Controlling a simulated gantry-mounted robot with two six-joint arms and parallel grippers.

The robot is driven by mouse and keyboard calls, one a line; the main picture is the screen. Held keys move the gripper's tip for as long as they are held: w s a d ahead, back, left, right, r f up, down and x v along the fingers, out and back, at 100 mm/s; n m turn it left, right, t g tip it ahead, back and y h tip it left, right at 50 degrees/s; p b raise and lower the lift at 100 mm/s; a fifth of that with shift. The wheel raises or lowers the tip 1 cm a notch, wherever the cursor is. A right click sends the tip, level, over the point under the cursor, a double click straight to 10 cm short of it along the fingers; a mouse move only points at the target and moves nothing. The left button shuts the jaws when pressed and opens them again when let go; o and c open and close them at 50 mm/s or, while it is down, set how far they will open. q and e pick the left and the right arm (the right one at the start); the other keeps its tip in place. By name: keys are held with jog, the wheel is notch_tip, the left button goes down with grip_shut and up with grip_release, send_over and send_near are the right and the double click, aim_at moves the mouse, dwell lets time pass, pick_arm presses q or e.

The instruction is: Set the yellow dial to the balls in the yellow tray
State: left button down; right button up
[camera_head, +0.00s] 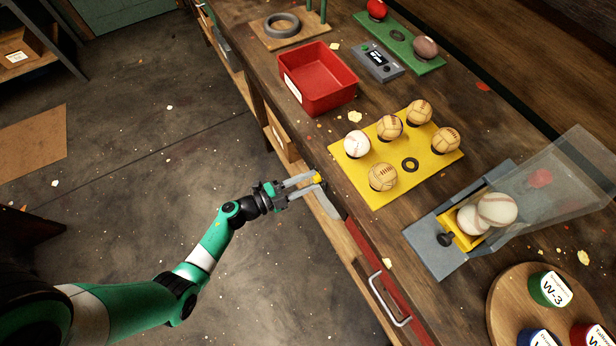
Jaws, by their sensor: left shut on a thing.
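The yellow tray (440,169) lies flat on the bench. Several balls sit on it: a white ball with red stitching (356,143) and tan ones, such as the front one (383,177). A black ring (410,164) on the tray is bare. My left gripper (316,183) is at the bench's front edge, left of the tray, shut on a small yellow piece (318,177) that looks like the yellow dial. The fingers hide part of it, and its setting cannot be read. My right gripper is not in view.
A red bin (318,80) stands behind the tray. A clear chute (560,180) with white balls and a round board (505,300) with cans are at right.

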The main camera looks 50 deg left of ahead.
pick_arm(q)
jog(key=c, duration=0.5)
grip_release()
jog(key=shift+s+a, duration=0.1)
jog(key=shift+s, duration=0.2)
jog(key=p+v, duration=0.3)
jog(key=v, duration=0.8)
